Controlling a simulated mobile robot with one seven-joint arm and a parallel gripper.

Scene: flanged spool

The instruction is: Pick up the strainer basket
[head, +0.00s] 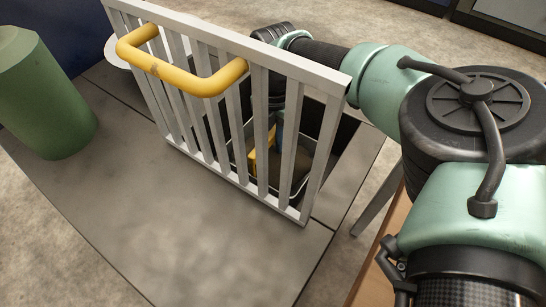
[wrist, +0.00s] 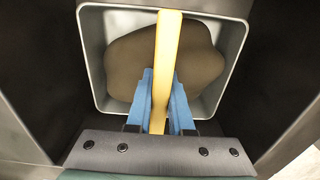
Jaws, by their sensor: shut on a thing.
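The strainer basket (wrist: 92,45) is a square grey box holding a brown lump, with a yellow bar handle (wrist: 168,35) across its top. In the wrist view my gripper (wrist: 161,76) has its blue fingers shut on this handle, one on each side. In the head view my gripper (head: 278,128) and the yellow handle (head: 253,160) show only in part, behind the bars of an upright grate. The basket sits inside a dark-walled opening; its underside is hidden, so I cannot tell whether it rests on anything.
The grey grate (head: 300,63) with a yellow handle (head: 190,80) stands tilted between the head camera and the basket. A green cylinder (head: 50,100) stands at the left. The grey slab (head: 170,225) in front of the grate is clear.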

